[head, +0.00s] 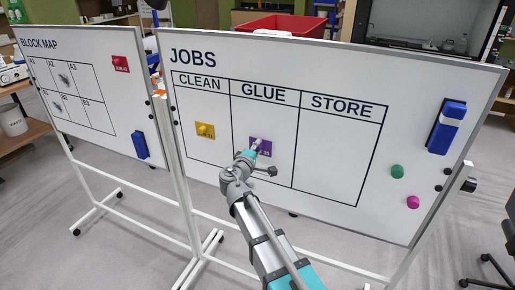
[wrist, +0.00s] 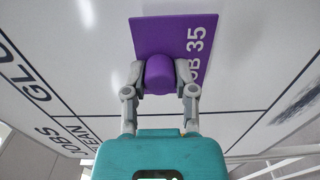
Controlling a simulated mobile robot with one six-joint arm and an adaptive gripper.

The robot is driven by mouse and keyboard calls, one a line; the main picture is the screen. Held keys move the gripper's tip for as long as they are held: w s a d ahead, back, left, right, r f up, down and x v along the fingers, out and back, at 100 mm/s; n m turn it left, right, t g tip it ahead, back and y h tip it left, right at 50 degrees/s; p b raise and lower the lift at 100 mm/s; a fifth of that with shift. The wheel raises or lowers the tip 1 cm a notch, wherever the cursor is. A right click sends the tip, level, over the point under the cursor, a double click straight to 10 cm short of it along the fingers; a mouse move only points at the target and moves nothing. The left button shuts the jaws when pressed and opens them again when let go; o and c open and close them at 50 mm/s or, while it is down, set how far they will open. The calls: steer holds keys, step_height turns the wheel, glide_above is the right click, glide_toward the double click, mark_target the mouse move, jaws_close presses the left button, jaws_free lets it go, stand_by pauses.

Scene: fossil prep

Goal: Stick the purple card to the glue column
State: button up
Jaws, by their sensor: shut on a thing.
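The purple card (head: 266,147) is in the GLUE column of the JOBS board (head: 330,160), below the heading. In the wrist view the card (wrist: 175,35) reads "35" and looks parallel to the board face. A purple knob (wrist: 159,68) stands out from the card. My gripper (head: 254,150) is shut on that knob, with one grey finger on each side in the wrist view (wrist: 159,82). My gripper hides part of the card. I cannot tell whether the card's back touches the board.
A yellow card (head: 205,130) is in the CLEAN column; STORE is empty. A blue eraser (head: 446,127), a green magnet (head: 397,171) and a magenta magnet (head: 413,202) are on the board's right. The BLOCK MAP board (head: 95,110) stands left with a red card (head: 120,65).

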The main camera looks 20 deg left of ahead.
mark_target(257, 149)
steer(key=shift+w+d, duration=0.1)
steer(key=shift+w, duration=0.65)
stand_by(0.3)
stand_by(0.4)
steer(key=o, duration=0.9)
steer(key=shift+s, duration=0.1)
steer(key=shift+s+a, duration=0.15)
steer(key=shift+s, duration=1.6)
steer(key=shift+s+a, duration=0.1)
steer(key=shift+s, duration=1.6)
